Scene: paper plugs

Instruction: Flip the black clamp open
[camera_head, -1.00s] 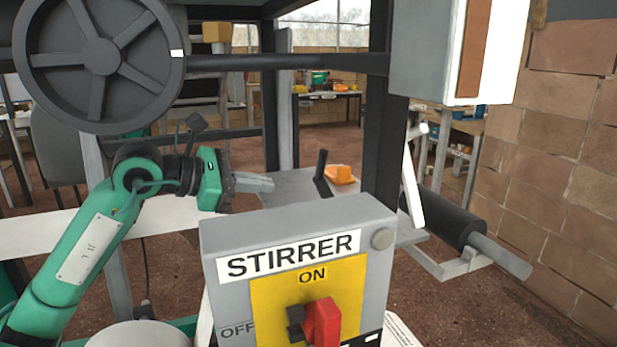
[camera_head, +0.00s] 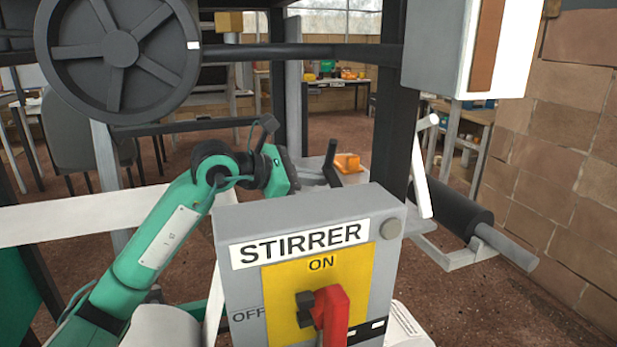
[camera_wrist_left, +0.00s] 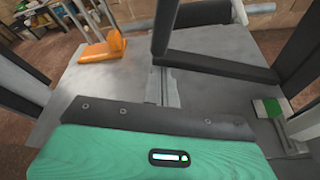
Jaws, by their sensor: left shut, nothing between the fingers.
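The black clamp (camera_head: 331,165) stands as a slanted dark bar on a grey plate beyond the STIRRER box. In the left wrist view, the clamp (camera_wrist_left: 220,66) shows as two dark bars meeting at a corner, one upright and one running right. My left gripper (camera_head: 320,177) reaches in from the left, with its fingertips close to the clamp's base. In the left wrist view, its grey fingers (camera_wrist_left: 163,88) are together and empty, just below the clamp's corner. I cannot tell whether they touch it. My right gripper is not in view.
The STIRRER box (camera_head: 230,225) with a red switch (camera_head: 331,312) stands in front. An orange part (camera_head: 347,163) sits on the plate (camera_wrist_left: 105,85) beside the clamp. A dark post (camera_head: 393,120) rises right of it. A black roller (camera_head: 450,208) lies farther right.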

